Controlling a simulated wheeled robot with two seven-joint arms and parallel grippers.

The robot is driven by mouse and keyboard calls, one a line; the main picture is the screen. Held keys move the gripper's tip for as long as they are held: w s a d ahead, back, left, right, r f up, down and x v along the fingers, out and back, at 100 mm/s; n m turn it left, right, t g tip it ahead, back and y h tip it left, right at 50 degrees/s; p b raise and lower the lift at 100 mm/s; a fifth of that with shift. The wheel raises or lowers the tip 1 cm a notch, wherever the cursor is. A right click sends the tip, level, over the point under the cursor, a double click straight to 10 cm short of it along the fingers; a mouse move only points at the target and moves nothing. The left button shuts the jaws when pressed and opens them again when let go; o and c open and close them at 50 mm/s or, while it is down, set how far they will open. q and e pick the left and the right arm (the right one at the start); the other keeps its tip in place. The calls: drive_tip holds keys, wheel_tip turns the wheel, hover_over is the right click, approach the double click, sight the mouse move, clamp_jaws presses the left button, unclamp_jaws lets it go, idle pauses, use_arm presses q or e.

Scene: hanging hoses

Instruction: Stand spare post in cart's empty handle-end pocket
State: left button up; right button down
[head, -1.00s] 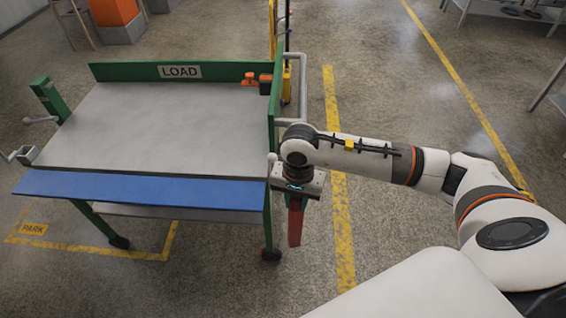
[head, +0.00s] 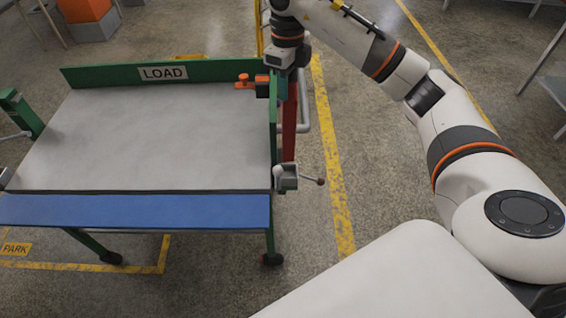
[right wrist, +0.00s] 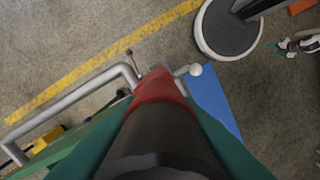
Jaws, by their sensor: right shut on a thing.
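My right gripper (head: 289,84) is shut on the upper part of the spare post and is above the cart's right end. The spare post (head: 289,135) is red and hangs about upright. Its lower end shows close to the grey pocket (head: 286,178) at the cart's front right corner; I cannot tell whether it is in it. In the right wrist view the post (right wrist: 160,91) runs away from the camera, dark near and red farther off, and hides most of the pocket. The cart (head: 150,140) has a grey deck. My left gripper is not in view.
The green end wall (head: 274,125) and grey handle rail (head: 304,100) flank the post. A clamp screw with a knob (head: 320,181) sticks out from the pocket. An orange clamp (head: 244,82) sits at the back right. The floor right of the cart is clear.

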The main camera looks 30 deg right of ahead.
sight(288, 117)
drive_tip(key=f, duration=0.1)
drive_tip(key=f+p, duration=0.1)
drive_tip(key=f, duration=0.2)
drive_tip(key=shift+s+f+p, duration=0.25)
drive_tip(key=shift+f+p, duration=0.05)
drive_tip(key=shift+f, duration=0.1)
wheel_tip(288, 117, down, 4)
drive_tip(key=shift+w+f+p, duration=0.1)
drive_tip(key=shift+f+p, duration=0.15)
drive_tip(key=shift+p, duration=0.35)
drive_tip(key=shift+f, duration=0.1)
drive_tip(key=shift+f, duration=0.15)
drive_tip(key=c, duration=1.1)
unclamp_jaws()
